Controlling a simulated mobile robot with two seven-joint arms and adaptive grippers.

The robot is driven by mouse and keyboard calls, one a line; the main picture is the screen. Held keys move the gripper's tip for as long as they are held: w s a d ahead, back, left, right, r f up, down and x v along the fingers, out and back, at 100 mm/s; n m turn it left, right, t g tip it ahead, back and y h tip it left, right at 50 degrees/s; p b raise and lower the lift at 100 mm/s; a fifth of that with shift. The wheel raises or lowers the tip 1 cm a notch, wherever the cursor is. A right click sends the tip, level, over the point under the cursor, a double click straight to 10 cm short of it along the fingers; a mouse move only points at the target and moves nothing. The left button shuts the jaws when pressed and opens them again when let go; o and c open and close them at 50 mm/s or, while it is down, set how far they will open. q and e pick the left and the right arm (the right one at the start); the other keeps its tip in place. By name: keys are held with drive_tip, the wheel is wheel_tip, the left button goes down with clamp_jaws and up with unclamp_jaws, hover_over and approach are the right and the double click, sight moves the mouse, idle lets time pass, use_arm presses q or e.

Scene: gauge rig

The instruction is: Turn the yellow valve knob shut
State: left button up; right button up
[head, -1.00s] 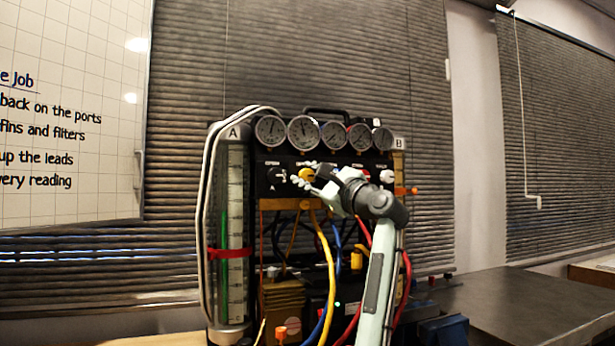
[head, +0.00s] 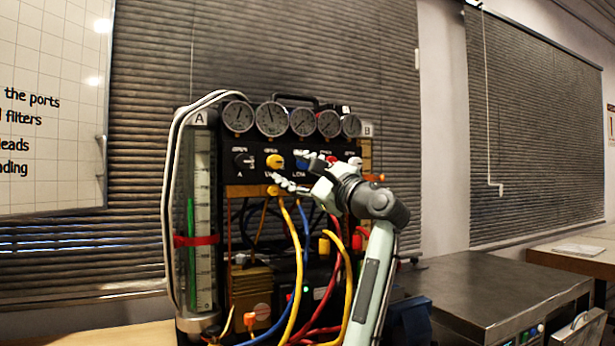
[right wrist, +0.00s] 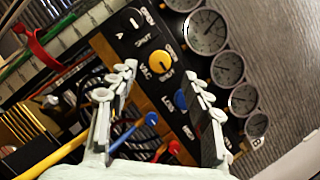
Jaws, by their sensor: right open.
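The yellow valve knob (head: 274,161) sits on the black panel (head: 233,173) of the gauge rig, between a black knob marked A and a blue knob. In the right wrist view the yellow knob (right wrist: 159,62) has OPEN, SHUT and VAC lettering around it; I cannot tell its pointer's direction. My right gripper (head: 293,170) is open, just right of and below the knob in the head view. In the right wrist view its fingers (right wrist: 160,75) are spread, with the knob showing beyond the gap between their tips. I see no contact. My left gripper is out of view.
A row of gauges (head: 271,118) tops the panel. The blue knob (right wrist: 180,98) is close to one finger. Yellow, blue and red hoses (head: 301,270) hang below. A clear tube (head: 203,230) stands at left. A dark bench (head: 480,290) is at right.

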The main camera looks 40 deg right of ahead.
drive_tip(key=shift+v, duration=2.6)
